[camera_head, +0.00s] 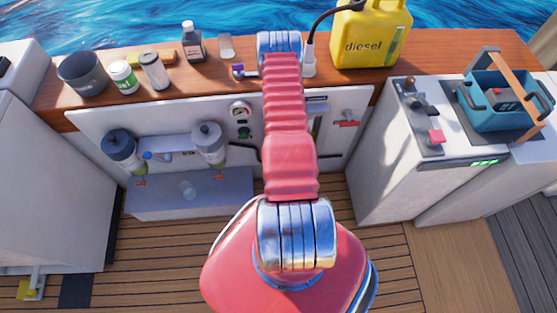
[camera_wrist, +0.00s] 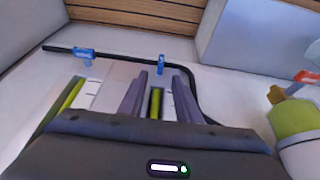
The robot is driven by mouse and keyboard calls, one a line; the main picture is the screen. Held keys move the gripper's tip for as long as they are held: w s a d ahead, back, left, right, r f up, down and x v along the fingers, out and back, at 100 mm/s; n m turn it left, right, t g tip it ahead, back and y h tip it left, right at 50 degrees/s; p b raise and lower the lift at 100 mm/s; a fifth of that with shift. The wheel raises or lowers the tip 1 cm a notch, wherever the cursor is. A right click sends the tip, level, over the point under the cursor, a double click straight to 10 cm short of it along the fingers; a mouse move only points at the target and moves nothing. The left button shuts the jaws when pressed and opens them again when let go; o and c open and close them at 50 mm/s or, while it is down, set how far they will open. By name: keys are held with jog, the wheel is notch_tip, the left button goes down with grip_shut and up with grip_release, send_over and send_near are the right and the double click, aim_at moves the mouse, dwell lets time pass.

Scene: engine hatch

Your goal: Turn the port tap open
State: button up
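In the wrist view, two small blue tap handles sit on a black pipe (camera_wrist: 120,54). The left blue handle (camera_wrist: 84,52) lies roughly along the pipe; the other blue handle (camera_wrist: 162,64) stands across it. No label shows which is the port tap. My gripper (camera_wrist: 160,82) is open, its two dark fingers apart with nothing held. The second handle is just beyond the fingertips, apart from them. Yellow-green gauge strips show between the fingers (camera_wrist: 155,103) and at left (camera_wrist: 72,94). In the head view my arm hides the gripper and these taps.
A green-filled filter bowl (camera_wrist: 292,117) with a red handle (camera_wrist: 307,77) is close on the right. In the head view, two filters (camera_head: 122,146) (camera_head: 208,138) hang on the white panel. A red lever (camera_head: 347,123) is at right. A yellow diesel can (camera_head: 370,32) stands above.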

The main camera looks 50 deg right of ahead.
jog(key=shift+v, duration=2.95)
jog(key=s+a+g+y, duration=0.3)
jog(key=s+a, duration=0.3)
jog(key=a, duration=0.1)
jog(key=w+a+r+n, duration=0.1)
jog(key=w+a+r, duration=0.2)
jog(key=r, duration=0.8)
jog(key=w+a+r+n+g+y, duration=0.1)
jog(key=w+a+r+n, duration=0.15)
jog(key=r, duration=0.85)
jog(key=w+a+r, duration=0.3)
jog(key=a+r, duration=0.1)
jog(key=r, duration=0.7)
jog(key=a+r+n+t, duration=0.2)
jog(key=a+r, duration=0.3)
jog(key=r, duration=0.4)
jog(key=s+a+r+n+t, duration=0.1)
jog(key=a+r+n+t, duration=0.1)
jog(key=a+r, duration=0.4)
jog(key=s+a+r+n+t, duration=0.1)
jog(key=a+r, duration=0.5)
jog(key=r, duration=0.7)
jog(key=shift+n+t, duration=0.65)
jog(key=shift+t, duration=0.25)
